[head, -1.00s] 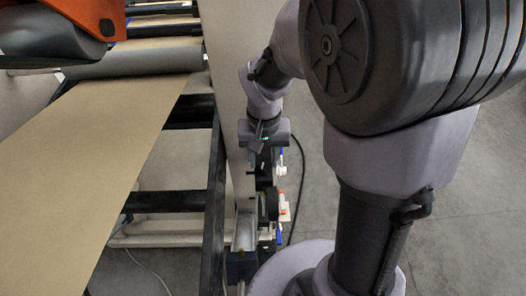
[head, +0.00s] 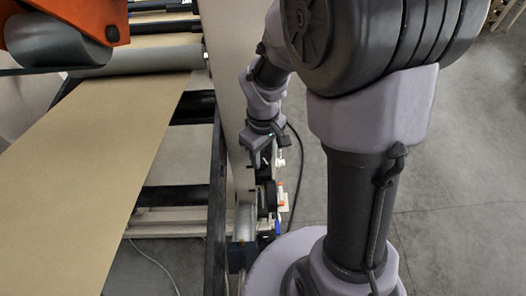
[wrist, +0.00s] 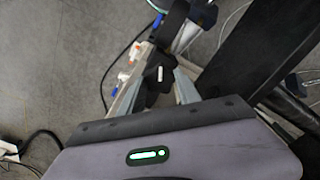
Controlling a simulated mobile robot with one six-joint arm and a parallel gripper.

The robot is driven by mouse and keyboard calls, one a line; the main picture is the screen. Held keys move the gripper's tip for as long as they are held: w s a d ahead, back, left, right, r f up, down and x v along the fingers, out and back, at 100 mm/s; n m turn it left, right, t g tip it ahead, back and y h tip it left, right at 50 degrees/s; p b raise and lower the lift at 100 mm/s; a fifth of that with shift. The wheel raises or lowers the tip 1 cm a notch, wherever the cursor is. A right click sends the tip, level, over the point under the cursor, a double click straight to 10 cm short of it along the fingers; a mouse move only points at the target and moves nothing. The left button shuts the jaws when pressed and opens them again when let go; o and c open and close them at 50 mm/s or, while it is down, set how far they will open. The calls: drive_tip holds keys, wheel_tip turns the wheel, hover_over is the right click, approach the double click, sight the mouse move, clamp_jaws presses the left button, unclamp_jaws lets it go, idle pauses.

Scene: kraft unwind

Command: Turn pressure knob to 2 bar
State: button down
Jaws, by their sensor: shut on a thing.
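The pressure knob (wrist: 153,90) is black with a white mark and sits between the two grey fingers of my gripper (wrist: 158,80) in the wrist view. My gripper is shut on the knob, one finger on each side. In the head view my gripper (head: 265,150) points down beside the machine frame. The knob cannot be made out there, and no scale or pressure reading is legible in either view.
A black round part (wrist: 172,22) lies just beyond the knob. Small white fittings (head: 283,199) with orange and blue parts sit beside it. The kraft web (head: 100,170) and a black rail (head: 216,190) are at left. Grey floor is open at right.

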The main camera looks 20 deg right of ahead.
sight(263, 157)
drive_tip(key=shift+n, duration=0.3)
idle(0.4)
drive_tip(key=c, duration=0.9)
unclamp_jaws()
drive_tip(key=shift+o, duration=0.2)
wheel_tip(263, 157, up, 18)
drive_tip(key=p, duration=0.6)
drive_tip(key=shift+f, duration=0.25)
